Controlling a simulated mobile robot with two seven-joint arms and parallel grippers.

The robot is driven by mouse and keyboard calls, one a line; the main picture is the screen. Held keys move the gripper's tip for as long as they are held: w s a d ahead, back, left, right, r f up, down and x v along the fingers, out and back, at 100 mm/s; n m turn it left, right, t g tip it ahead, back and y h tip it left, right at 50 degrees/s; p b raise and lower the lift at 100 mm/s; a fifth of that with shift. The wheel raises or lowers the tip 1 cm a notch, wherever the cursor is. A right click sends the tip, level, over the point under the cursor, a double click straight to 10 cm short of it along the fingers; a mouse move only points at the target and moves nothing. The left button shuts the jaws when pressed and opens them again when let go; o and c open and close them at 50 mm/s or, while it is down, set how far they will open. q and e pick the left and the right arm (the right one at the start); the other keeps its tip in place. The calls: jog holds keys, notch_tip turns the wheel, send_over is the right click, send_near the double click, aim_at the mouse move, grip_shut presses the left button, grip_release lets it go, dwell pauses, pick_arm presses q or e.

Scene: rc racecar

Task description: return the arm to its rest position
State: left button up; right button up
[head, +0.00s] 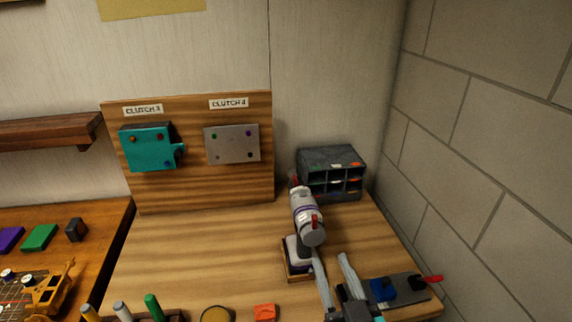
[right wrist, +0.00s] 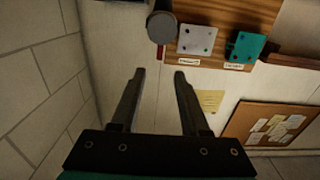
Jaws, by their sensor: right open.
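My right gripper (head: 331,258) is at the lower right of the head view, over the front of the bench. Its two fingers are apart. In the right wrist view the gripper (right wrist: 159,75) has nothing between its fingers, only wall behind them. A white and grey power tool (head: 307,215) stands upright on a small wooden block (head: 299,276), just beyond the fingers. I cannot tell from the head view whether they touch it. In the right wrist view the tool's round grey end (right wrist: 161,27) is past the fingertips, apart from them. My left gripper is not in view.
A wooden board (head: 192,187) holds a teal clutch part (head: 148,150) and a grey plate (head: 232,146). A dark organizer (head: 330,160) stands at the back right, by a block wall (head: 470,150). The bench middle (head: 200,250) is clear.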

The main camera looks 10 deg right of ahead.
jog(key=s+d+f+n+g, duration=0.2)
jog(key=s+d+f+g, duration=0.1)
jog(key=s+f+g, duration=1.15)
jog(key=s+f+g+b, duration=0.15)
jog(key=f+b, duration=0.25)
jog(key=f, duration=1)
jog(key=s+f+b, duration=0.3)
jog(key=f, duration=1.2)
jog(key=s+d+f+b, duration=0.1)
jog(key=s+f+b, duration=0.2)
jog(key=s+f, duration=0.4)
jog(key=s+d+f+g+b, duration=0.1)
jog(key=s+f+b, duration=0.3)
jog(key=s+f, duration=0.3)
notch_tip(320, 180, down, 6)
jog(key=shift+s+d+r+h, duration=0.25)
jog(key=shift+s+h, duration=0.05)
jog(key=shift+s, duration=0.05)
